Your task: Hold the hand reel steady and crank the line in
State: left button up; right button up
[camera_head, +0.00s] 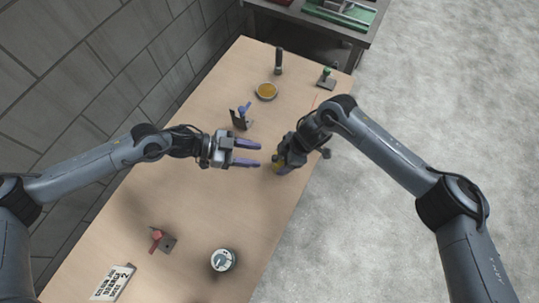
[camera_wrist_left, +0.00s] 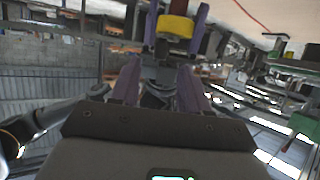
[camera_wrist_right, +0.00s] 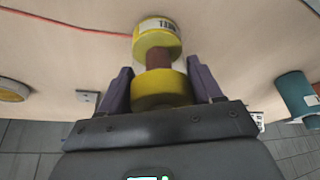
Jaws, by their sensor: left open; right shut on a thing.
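The hand reel, with yellow ends and a brown middle, shows in the right wrist view (camera_wrist_right: 165,88). It sits between the purple fingers of my right gripper (camera_wrist_right: 162,92), which is shut on it. In the head view a bit of yellow reel (camera_head: 279,163) shows beside that gripper, mostly hidden by it. A thin red line (camera_wrist_right: 60,23) runs left from the reel across the right wrist view. My left gripper (camera_head: 247,153) is open and empty, its fingers pointing right toward the reel and apart from it. The yellow reel (camera_wrist_left: 175,27) shows beyond its fingers in the left wrist view. A crank handle cannot be made out.
On the wooden table (camera_head: 200,210) stand an amber dish (camera_head: 266,91), a black cylinder (camera_head: 278,60), a green-topped device (camera_head: 326,78), and a dark holder with a blue part (camera_head: 241,117). Nearer are a red-handled device (camera_head: 160,240), a round dial (camera_head: 222,260) and a sign (camera_head: 113,283).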

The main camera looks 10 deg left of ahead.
pick_arm(q)
jog(key=shift+x, duration=2.75)
jog(key=shift+c, duration=0.3)
grip_shut()
